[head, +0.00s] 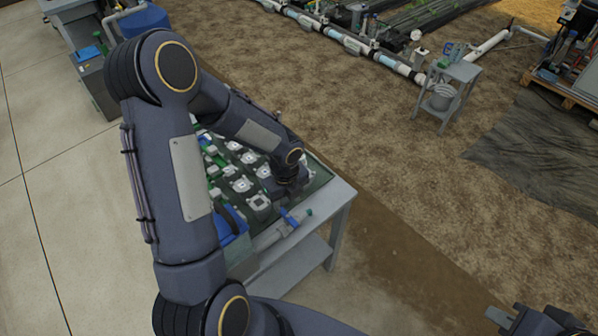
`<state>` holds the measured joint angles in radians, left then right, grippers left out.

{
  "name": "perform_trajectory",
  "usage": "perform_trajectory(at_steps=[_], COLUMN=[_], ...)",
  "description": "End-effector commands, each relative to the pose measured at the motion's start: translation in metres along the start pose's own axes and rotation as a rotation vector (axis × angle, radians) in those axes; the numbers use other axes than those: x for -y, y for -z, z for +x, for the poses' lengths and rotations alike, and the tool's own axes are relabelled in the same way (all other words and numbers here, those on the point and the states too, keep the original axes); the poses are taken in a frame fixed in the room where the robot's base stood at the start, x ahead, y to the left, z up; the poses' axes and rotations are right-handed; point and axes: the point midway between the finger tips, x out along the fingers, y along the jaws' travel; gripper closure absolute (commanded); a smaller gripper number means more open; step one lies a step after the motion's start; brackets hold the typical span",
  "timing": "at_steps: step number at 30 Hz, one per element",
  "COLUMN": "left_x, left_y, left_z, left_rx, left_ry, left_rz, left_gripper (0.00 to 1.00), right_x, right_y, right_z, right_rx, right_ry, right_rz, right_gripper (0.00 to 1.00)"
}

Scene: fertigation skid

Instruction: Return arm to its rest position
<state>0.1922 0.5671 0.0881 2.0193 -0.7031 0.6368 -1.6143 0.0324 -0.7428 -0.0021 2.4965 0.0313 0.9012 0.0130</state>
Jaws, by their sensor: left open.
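My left arm rises from the bottom, bends at the elbow in the upper left, and reaches down to a grey work table (341,205). My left gripper (284,187) is at the end of its wrist, low over the right part of the dark green board (318,178) on the table. Its jaws are open, but the fingertips are mostly hidden by the wrist, and I cannot tell if they touch anything. Part of my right gripper (510,319) shows at the bottom right edge, away from the table; its jaw state is unclear.
Several white-grey fittings (241,185) sit on the board. A blue-handled valve with grey pipe (289,219) lies along the table's front. A blue item (232,222) is partly hidden by my arm. A small grey cart (463,72) stands upper right. Bare ground right of the table is clear.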

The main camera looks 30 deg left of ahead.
Motion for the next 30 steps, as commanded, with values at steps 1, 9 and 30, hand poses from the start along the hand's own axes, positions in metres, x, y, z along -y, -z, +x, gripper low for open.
perform_trajectory(at_steps=[1, 9, 30], left_x=[0.000, -0.004, -0.119], left_y=[0.000, -0.002, 0.103], left_z=[0.000, -0.016, -0.181], left_rx=[0.000, 0.010, -0.548], left_ry=[0.000, 0.019, 0.304], left_rz=[0.000, -0.099, -1.988], left_gripper=[0.55, 0.55, 0.55], right_x=[0.000, -0.001, -0.009], right_y=[0.000, -0.001, -0.009], right_z=[0.000, 0.001, 0.019], right_rx=[0.000, 0.000, 0.000], right_ry=[0.000, 0.000, 0.000], right_rz=[0.000, 0.000, 0.000], right_gripper=[1.00, 1.00, 1.00])
